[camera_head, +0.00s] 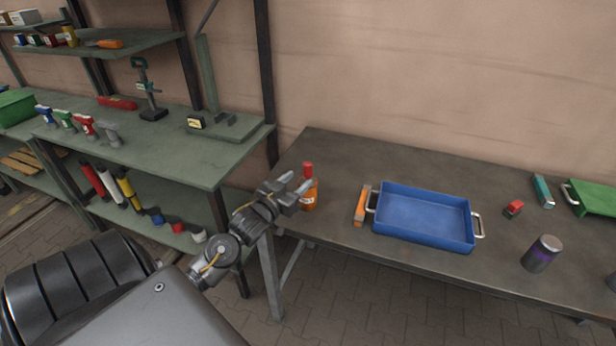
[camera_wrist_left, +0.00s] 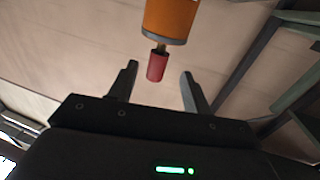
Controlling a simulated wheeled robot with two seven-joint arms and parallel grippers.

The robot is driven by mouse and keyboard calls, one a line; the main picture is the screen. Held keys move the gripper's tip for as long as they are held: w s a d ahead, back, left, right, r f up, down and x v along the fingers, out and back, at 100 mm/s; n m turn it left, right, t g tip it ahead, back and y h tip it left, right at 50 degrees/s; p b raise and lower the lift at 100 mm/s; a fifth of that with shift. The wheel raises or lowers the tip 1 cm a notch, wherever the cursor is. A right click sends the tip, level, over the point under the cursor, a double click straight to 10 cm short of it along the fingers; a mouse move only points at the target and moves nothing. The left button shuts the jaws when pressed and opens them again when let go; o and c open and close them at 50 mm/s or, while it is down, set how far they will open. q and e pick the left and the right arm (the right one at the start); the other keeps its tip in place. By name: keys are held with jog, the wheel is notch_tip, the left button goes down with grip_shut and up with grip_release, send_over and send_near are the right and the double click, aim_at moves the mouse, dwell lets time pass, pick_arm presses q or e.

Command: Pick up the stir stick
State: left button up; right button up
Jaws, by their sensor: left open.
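The stir stick (camera_head: 308,169) has a red grip and stands up out of an orange can (camera_head: 309,200) at the left end of the dark table. My left gripper (camera_head: 297,183) is open beside the can and the red grip. In the left wrist view the red grip (camera_wrist_left: 156,67) shows between the two open fingertips (camera_wrist_left: 158,72), with a short thin shaft leading to the orange can (camera_wrist_left: 171,18). I cannot tell whether the fingers are level with the grip in depth. The rest of the stick is hidden in the can. My right gripper is not in view.
An orange-and-grey tool (camera_head: 360,206) and a blue tray (camera_head: 425,205) with metal handles lie right of the can. A grey canister (camera_head: 542,253) and a small red object (camera_head: 513,208) stand farther right. A green shelf bench (camera_head: 170,150) stands to the left.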

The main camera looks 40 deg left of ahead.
aim_at(305, 175)
pick_arm(q)
jog(key=shift+w, duration=0.4)
jog(key=shift+w+r+p, duration=0.2)
jog(key=shift+w+p, duration=0.1)
jog(key=shift+w, duration=0.1)
jog(key=w, duration=0.1)
jog(key=w+p, duration=0.1)
jog(key=w, duration=0.2)
jog(key=shift+w+a+f, duration=0.15)
jog(key=shift+a+f, duration=0.05)
jog(key=shift+f, duration=0.1)
jog(key=c, duration=1.1)
jog(key=shift+o, duration=0.2)
